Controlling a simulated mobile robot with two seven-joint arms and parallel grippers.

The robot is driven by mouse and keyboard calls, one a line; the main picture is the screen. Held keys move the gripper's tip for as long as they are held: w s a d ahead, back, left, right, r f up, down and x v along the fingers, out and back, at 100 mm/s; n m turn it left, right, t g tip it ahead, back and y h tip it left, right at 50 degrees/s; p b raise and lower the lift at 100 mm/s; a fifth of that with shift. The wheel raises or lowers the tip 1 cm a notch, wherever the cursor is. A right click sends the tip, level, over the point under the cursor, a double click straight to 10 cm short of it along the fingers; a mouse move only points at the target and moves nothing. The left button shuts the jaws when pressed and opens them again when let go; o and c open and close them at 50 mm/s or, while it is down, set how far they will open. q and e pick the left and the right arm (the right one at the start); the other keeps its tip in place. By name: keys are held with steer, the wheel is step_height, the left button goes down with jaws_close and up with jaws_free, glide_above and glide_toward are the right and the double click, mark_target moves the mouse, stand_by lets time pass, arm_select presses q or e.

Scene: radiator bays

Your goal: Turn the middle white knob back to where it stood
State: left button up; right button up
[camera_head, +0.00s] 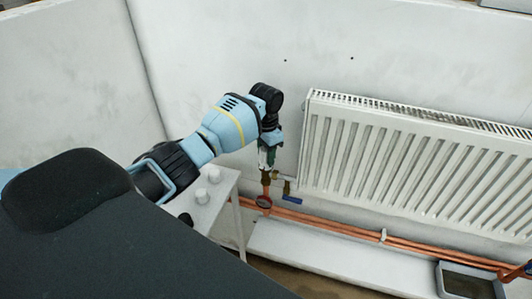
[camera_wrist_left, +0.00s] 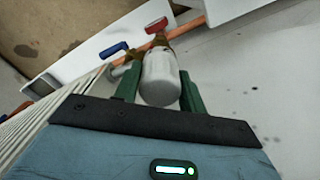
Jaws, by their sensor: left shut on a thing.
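My left gripper (camera_head: 267,154) reaches in from the left to a valve beside the left end of the white radiator (camera_head: 410,165). In the left wrist view, the two green fingers of my left gripper (camera_wrist_left: 160,94) are shut on a rounded white knob (camera_wrist_left: 160,76), one on each side.
A blue handle (camera_head: 292,199) sits close right of the valve. Copper pipes (camera_head: 340,228) run along the wall below the radiator. A white table with small white knobs (camera_head: 214,175) stands left of the valve. A dark tray (camera_head: 468,281) is at lower right.

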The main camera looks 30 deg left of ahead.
arm_select(q)
steer(key=n, duration=0.4)
steer(key=shift+n, duration=0.3)
steer(key=n, duration=0.4)
steer(key=shift+n, duration=0.3)
steer(key=n, duration=0.5)
steer(key=shift+n, duration=2.2)
steer(key=o, duration=1)
steer(key=shift+r, duration=0.15)
